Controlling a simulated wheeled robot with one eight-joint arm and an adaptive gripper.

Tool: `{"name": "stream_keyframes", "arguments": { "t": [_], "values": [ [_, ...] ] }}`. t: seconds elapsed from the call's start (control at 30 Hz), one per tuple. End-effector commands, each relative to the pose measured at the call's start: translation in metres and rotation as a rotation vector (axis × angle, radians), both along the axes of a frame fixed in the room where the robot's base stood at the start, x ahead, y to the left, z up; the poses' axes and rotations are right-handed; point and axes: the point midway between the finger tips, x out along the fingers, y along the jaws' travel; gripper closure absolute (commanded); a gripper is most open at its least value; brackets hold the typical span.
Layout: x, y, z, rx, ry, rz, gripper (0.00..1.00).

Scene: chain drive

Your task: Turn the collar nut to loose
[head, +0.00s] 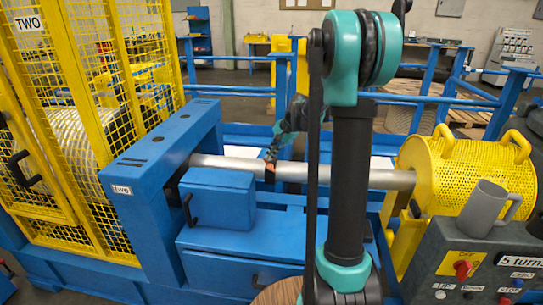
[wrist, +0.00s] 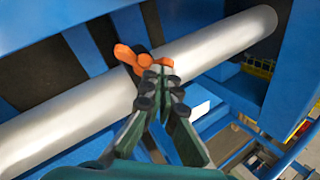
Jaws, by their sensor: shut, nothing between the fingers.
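A silver shaft (head: 345,175) runs across the middle of the head view and slants through the wrist view (wrist: 60,125). A small orange part (wrist: 130,58), which looks like the collar nut, sits at the shaft in the wrist view. A dark collar band (head: 270,174) shows on the shaft in the head view. My gripper (wrist: 160,72) is shut and empty, its tips right beside the orange part. I cannot tell whether they touch it. In the head view my gripper (head: 271,153) is small at the shaft, partly dark against the background.
A blue frame block (head: 150,160) and yellow mesh guard (head: 90,100) stand at the left. A yellow perforated cover (head: 465,180) is at the right. A grey mug (head: 485,208) stands on the control box (head: 480,260). Blue boxes (head: 218,192) lie below the shaft.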

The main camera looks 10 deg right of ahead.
Motion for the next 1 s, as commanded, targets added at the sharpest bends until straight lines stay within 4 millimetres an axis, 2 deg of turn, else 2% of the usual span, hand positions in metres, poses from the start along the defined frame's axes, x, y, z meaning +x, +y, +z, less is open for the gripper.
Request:
{"name": "stream_keyframes", "arguments": {
  "t": [0.47,0.83,1.0],
  "values": [
    [0.002,0.005,0.000,-0.075,0.025,0.080,1.00],
    [0.004,0.014,0.000,-0.211,0.069,0.226,1.00],
    [0.004,0.016,-0.001,-0.208,0.068,0.220,1.00]
  ]
}}
